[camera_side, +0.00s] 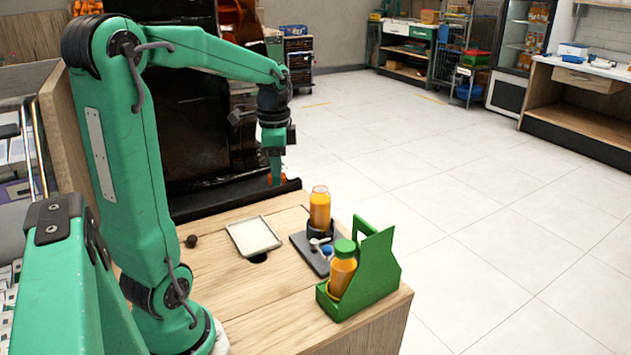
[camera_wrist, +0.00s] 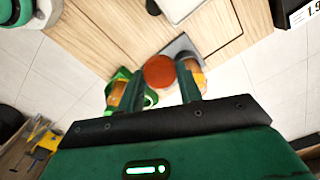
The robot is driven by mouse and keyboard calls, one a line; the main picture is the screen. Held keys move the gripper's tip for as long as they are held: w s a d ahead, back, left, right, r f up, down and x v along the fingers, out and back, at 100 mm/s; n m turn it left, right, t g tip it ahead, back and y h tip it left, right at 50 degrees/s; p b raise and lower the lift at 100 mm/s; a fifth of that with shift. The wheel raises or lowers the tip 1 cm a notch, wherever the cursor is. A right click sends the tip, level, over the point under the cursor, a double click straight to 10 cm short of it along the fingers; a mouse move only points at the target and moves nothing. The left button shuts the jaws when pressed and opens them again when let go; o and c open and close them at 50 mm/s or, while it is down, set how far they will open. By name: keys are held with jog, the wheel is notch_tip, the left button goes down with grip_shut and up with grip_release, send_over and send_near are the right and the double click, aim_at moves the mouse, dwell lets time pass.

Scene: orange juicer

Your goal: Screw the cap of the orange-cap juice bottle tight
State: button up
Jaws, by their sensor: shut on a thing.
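My gripper (camera_side: 276,177) is shut on the orange cap (camera_wrist: 159,72), which sits between its two fingertips in the wrist view (camera_wrist: 160,82).
A green carrier (camera_side: 378,263) holding a green-capped juice bottle (camera_side: 343,268) stands at the table's front right corner. A pale tray (camera_side: 254,236) lies mid-table. A white spoon-like item and a small blue item (camera_side: 327,251) lie by the holder. Bare wood lies in front of the tray.

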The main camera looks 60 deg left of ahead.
notch_tip(320, 180, up, 6)
jog(key=shift+r, duration=0.1)
jog(key=shift+w+r, duration=0.2)
jog(key=shift+w, duration=0.1)
jog(key=w+a, duration=0.1)
jog(key=w, duration=0.8)
send_over(321, 184)
jog(key=shift+a+f, duration=0.1)
jog(key=shift+f, duration=2.55)
jog(key=shift+f, duration=0.2)
jog(key=shift+f, duration=2.45)
jog(key=shift+f, duration=0.7)
